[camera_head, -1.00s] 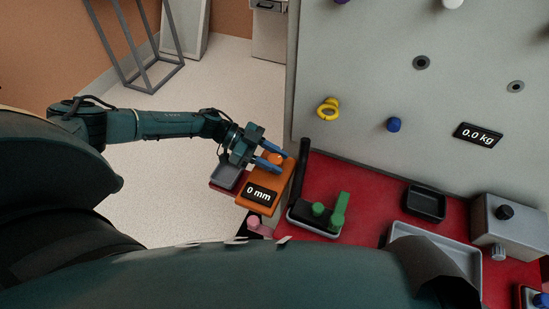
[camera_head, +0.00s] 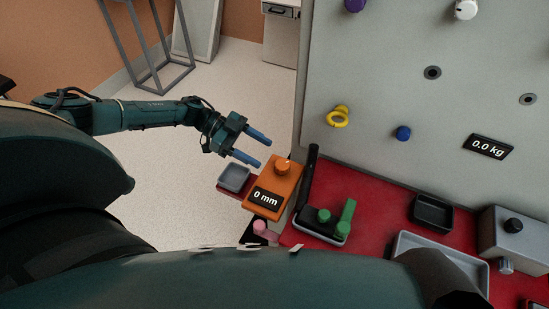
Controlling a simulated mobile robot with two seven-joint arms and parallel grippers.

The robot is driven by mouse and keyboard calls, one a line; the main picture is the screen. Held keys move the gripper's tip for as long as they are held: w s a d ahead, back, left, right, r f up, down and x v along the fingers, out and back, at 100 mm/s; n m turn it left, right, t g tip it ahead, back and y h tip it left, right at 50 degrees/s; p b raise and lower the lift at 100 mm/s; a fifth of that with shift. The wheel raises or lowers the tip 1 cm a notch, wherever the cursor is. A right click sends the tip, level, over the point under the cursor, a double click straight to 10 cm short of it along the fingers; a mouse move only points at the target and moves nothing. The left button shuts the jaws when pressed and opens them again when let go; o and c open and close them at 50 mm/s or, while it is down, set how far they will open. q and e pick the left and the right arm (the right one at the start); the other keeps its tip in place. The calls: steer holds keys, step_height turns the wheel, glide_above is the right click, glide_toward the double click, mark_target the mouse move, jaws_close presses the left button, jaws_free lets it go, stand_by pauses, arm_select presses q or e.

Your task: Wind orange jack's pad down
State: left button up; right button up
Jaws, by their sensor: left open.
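The orange jack (camera_head: 282,195) stands at the left end of the red bench. Its black display (camera_head: 267,198) reads 0 mm, and a round orange knob (camera_head: 283,167) sits on its top. A grey pad (camera_head: 234,179) is at its left side. My left gripper (camera_head: 258,149) is open and empty, its two blue fingers apart, up and to the left of the knob and not touching it. My right gripper is not in view.
A pink knob (camera_head: 262,228) is in front. The grey panel (camera_head: 380,70) rises behind. Trays (camera_head: 432,213) and a grey box (camera_head: 507,232) are at right.

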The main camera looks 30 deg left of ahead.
arm_select(q)
steer(key=v, duration=0.5)
steer(key=shift+a+r, duration=0.1)
steer(key=shift+a, duration=0.05)
